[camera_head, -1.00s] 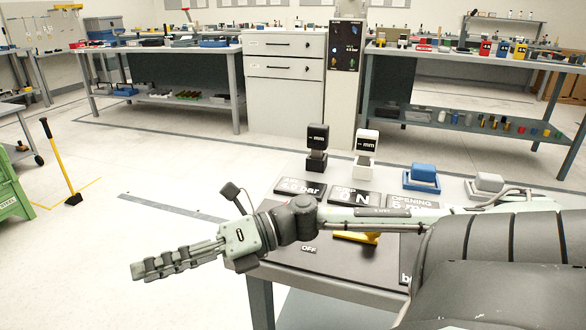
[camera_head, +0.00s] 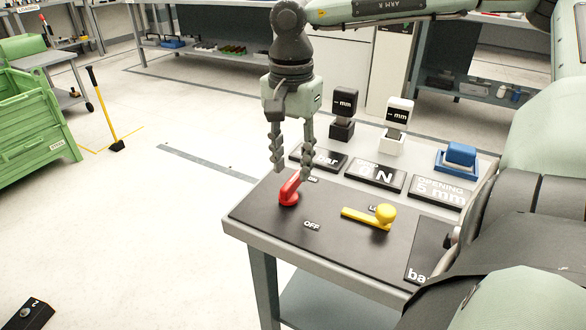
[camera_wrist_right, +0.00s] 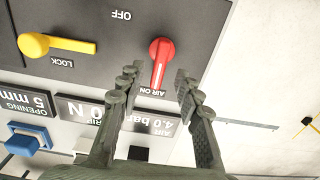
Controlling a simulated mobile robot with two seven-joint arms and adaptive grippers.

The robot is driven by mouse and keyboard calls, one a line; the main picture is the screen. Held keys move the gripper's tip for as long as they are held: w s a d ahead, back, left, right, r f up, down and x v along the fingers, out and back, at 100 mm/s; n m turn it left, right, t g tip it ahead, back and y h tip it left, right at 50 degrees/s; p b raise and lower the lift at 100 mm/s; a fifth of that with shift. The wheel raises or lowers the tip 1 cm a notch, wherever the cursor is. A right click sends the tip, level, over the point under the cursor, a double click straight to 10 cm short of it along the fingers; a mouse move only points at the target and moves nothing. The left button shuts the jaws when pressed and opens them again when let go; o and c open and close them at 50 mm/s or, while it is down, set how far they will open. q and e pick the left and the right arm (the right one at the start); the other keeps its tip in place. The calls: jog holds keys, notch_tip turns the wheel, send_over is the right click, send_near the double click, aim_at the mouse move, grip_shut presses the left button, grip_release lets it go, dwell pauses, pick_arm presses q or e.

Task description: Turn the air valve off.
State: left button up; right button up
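The red air valve handle (camera_head: 289,191) sits on the dark panel (camera_head: 262,206) near the table's left edge. In the right wrist view the handle (camera_wrist_right: 161,62) points at the "AIR ON" label (camera_wrist_right: 152,92); the "OFF" label (camera_wrist_right: 121,15) lies away from it. My right gripper (camera_head: 292,172) points down at the handle with its fingers apart. In the right wrist view the gripper (camera_wrist_right: 155,76) has one finger on each side of the handle's free end, and it looks empty. Whether either finger touches the handle is unclear. My left gripper is not in view.
A yellow lock lever (camera_head: 370,217) lies on the panel to the right. Behind are displays reading bar, N and 5 mm (camera_head: 438,191), a black mm block (camera_head: 343,112), a white one (camera_head: 396,122) and a blue block (camera_head: 460,157).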

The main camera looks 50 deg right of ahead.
aim_at(292, 179)
jog(key=shift+f, duration=1.65)
jog(key=shift+c, duration=0.3)
grip_shut()
